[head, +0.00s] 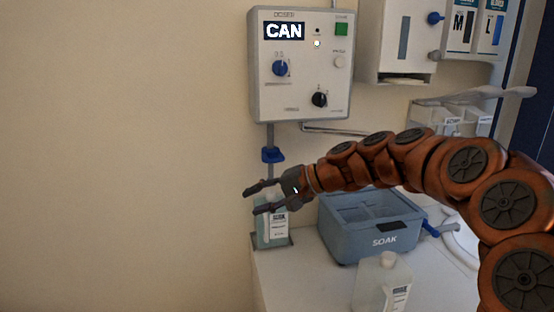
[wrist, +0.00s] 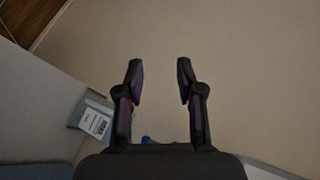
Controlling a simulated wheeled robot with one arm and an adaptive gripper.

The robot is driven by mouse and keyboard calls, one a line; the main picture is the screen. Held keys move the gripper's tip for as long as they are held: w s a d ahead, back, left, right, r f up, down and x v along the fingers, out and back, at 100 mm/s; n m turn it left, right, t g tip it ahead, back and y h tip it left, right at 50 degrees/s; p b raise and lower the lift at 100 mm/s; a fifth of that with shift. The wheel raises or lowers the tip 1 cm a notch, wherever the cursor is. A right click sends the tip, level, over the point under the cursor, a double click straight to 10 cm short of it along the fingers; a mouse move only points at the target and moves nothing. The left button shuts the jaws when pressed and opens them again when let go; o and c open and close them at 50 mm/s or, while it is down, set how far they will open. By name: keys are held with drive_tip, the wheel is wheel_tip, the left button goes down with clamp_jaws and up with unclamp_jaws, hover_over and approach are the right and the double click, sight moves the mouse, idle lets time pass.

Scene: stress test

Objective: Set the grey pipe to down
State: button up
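Two grey pipes come from under the doser box (head: 300,85). A vertical grey pipe (head: 270,136) hangs down and carries a blue fitting (head: 272,155). A thin grey pipe (head: 335,129) runs nearly level to the right. I cannot tell which one the task names. My gripper (head: 250,201) is open and empty, below the blue fitting and in front of a labelled bottle. In the wrist view, my gripper (wrist: 159,65) has its fingers apart with bare wall and no object between them.
The labelled bottle (head: 272,232) stands at the counter's left end. A blue SOAK basin (head: 372,241) and a pale jug (head: 382,285) stand on the counter (head: 290,285). A dispenser (head: 397,45) hangs at upper right. The wall at left is clear.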

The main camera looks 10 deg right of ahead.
drive_tip(key=w+d+r+m+t, duration=0.2)
drive_tip(key=w+d+t, duration=0.1)
drive_tip(key=w+d, duration=0.35)
drive_tip(key=m+t, duration=0.3)
approach(279, 160)
drive_tip(key=r+x, duration=0.1)
drive_tip(key=x, duration=0.3)
drive_tip(key=shift+g, duration=0.3)
drive_tip(key=shift+f+p+x, duration=0.2)
drive_tip(key=shift+p+x, duration=0.5)
drive_tip(key=shift+x, duration=1.05)
drive_tip(key=shift+f+p+x, duration=0.2)
drive_tip(key=shift+p+x, duration=0.5)
drive_tip(key=shift+x, duration=1.05)
drive_tip(key=shift+d, duration=0.15)
drive_tip(key=shift+c, duration=0.3)
clamp_jaws()
